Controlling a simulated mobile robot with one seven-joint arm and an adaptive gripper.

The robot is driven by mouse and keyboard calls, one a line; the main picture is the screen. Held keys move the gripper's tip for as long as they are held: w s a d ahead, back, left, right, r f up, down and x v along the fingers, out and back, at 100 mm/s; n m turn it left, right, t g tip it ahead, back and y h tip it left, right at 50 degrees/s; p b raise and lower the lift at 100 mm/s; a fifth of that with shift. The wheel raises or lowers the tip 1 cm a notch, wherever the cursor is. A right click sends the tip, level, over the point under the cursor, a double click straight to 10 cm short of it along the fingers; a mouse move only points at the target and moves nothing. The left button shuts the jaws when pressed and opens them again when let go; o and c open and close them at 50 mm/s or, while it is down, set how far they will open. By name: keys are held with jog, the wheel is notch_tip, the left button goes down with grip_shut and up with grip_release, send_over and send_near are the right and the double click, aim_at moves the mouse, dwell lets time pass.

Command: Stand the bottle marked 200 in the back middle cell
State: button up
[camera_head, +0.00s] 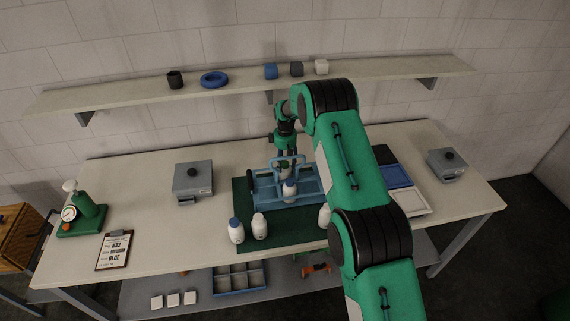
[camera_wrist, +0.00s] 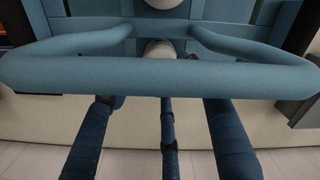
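The blue carrier (camera_head: 268,200) stands on a dark green mat, with a raised handle across its middle that also fills the wrist view (camera_wrist: 160,76). A second white bottle (camera_wrist: 160,48) shows partly behind the handle bar in the wrist view. My gripper (camera_head: 286,160) is low at the back of the carrier. Its dark blue fingers show in the wrist view (camera_wrist: 167,105), with their tips hidden by the handle, so its grip cannot be told. The mark 200 is not readable on any bottle.
Another bottle (camera_head: 324,216) is partly hidden by my arm. Grey boxes (camera_head: 193,180) and trays (camera_head: 408,200) flank the mat. A wall shelf (camera_head: 120,94) runs behind.

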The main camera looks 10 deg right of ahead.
jog(key=shift+r, duration=0.15)
notch_tip(320, 180, up, 12)
jog(key=b, duration=0.1)
dwell(0.6)
dwell(0.7)
